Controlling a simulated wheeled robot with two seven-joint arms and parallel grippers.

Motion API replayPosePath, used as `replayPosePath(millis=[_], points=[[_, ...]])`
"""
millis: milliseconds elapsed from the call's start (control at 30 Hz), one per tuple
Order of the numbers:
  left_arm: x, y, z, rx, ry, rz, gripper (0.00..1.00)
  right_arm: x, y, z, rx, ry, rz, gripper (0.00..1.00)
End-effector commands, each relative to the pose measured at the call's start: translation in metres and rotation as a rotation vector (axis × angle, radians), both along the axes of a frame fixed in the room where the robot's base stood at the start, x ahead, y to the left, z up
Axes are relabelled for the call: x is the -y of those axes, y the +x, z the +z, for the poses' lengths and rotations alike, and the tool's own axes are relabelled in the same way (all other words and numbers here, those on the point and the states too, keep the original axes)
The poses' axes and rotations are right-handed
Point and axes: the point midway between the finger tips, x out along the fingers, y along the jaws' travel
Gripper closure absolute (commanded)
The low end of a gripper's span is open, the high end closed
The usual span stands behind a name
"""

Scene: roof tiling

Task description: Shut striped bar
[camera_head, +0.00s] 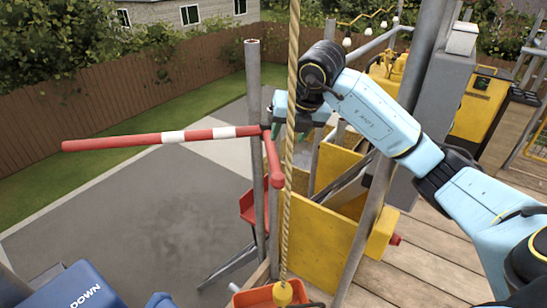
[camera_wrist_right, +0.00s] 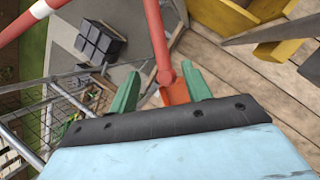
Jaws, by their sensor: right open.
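The red and white striped bar (camera_head: 165,137) sticks out to the left from a grey post (camera_head: 254,90) in the head view, over the paved ground. A shorter red bar (camera_head: 273,160) runs from the same post toward the camera and ends in a rounded tip. Both also show in the wrist view, the striped bar at the upper left (camera_wrist_right: 40,10) and the red bar (camera_wrist_right: 157,40) in the middle. My right gripper (camera_wrist_right: 160,88) is open, its green fingers on either side of the red bar's end in the picture; contact cannot be told. My left gripper is out of view.
A rope (camera_head: 292,150) hangs in front of my right gripper, above an orange bucket (camera_head: 262,296). Yellow panels (camera_head: 318,240) and a slanted grey pole (camera_head: 365,235) stand right of the post. Plank flooring (camera_head: 430,265) lies at the right. A blue "DOWN" box (camera_head: 75,288) is at lower left.

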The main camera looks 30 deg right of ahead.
Motion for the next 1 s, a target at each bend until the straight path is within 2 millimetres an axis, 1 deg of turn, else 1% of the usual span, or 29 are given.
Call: replayPosePath(millis=[33, 133, 300, 500, 600, 700, 1000], points=[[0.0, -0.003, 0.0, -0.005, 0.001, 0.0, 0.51, -0.001, 0.003, -0.01, -0.007, 0.003, 0.002, 0.51], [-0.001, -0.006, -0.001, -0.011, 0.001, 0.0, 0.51, -0.001, 0.011, -0.028, -0.008, 0.005, 0.002, 0.51], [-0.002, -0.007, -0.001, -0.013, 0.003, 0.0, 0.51, -0.002, 0.027, -0.062, -0.008, 0.006, 0.003, 0.51], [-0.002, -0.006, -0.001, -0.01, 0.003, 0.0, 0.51, -0.002, 0.042, -0.093, -0.006, 0.004, 0.003, 0.51], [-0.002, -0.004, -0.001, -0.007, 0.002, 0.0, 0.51, -0.002, 0.047, -0.104, -0.005, 0.004, 0.004, 0.51], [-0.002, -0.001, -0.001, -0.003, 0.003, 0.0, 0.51, -0.002, 0.05, -0.109, -0.004, 0.004, 0.004, 0.51], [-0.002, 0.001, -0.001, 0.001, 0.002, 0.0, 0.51, -0.002, 0.051, -0.112, -0.003, 0.004, 0.005, 0.51]])
